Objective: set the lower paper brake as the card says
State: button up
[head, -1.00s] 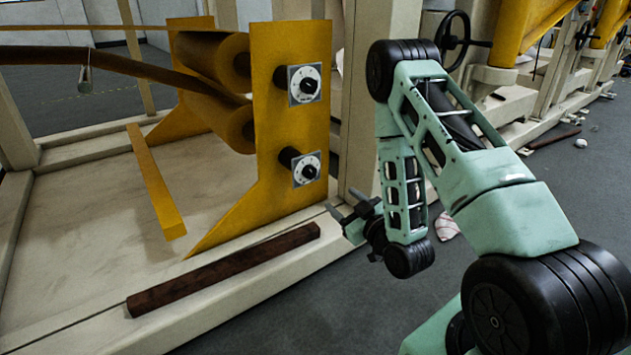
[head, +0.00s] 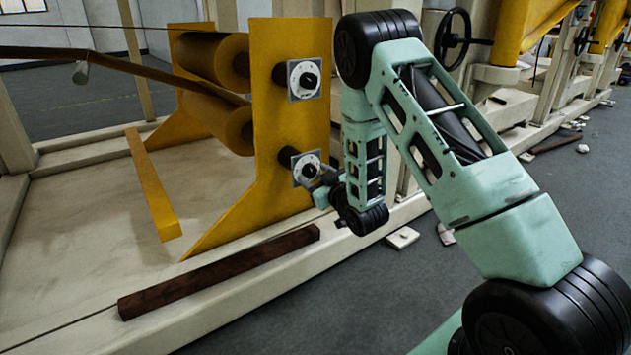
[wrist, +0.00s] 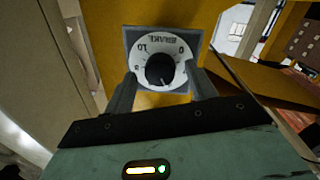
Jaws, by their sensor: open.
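The lower brake dial (head: 306,170) is a white round scale with a black knob on a grey square plate. It sits on the yellow side plate (head: 285,120), below a matching upper dial (head: 304,79). In the wrist view the lower dial (wrist: 160,62) shows "BRAKE" and "10" and "0", appearing upside down, with the black knob (wrist: 161,70) at its centre. My gripper (wrist: 160,90) is open, its fingers on either side of the knob in that view; whether they touch it I cannot tell. In the head view my gripper (head: 318,178) partly covers the lower dial. No card is readable.
Paper rollers (head: 215,60) lie behind the yellow plate. A dark brown bar (head: 220,270) lies on the cream base frame, and a yellow bar (head: 152,185) lies further left. A cream upright post stands just behind my arm.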

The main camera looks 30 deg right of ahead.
jog(key=shift+w, duration=0.1)
jog(key=c, duration=1)
jog(key=shift+r+m+p, duration=0.1)
jog(key=shift+m+p, duration=0.35)
jog(key=shift+m, duration=0.05)
jog(key=m+p, duration=0.3)
jog(key=shift+r+m, duration=0.1)
jog(key=shift+m, duration=0.3)
jog(key=m+p, duration=0.5)
jog(key=m, duration=0.1)
jog(key=shift+g+p, duration=0.3)
jog(key=shift+g, duration=0.1)
jog(key=m+y+p, duration=0.1)
jog(key=m+p, duration=0.3)
jog(key=m, duration=0.1)
jog(key=m+p, duration=0.3)
jog(key=m, duration=0.1)
jog(key=shift+y, duration=0.3)
jog(key=shift+m, duration=0.4)
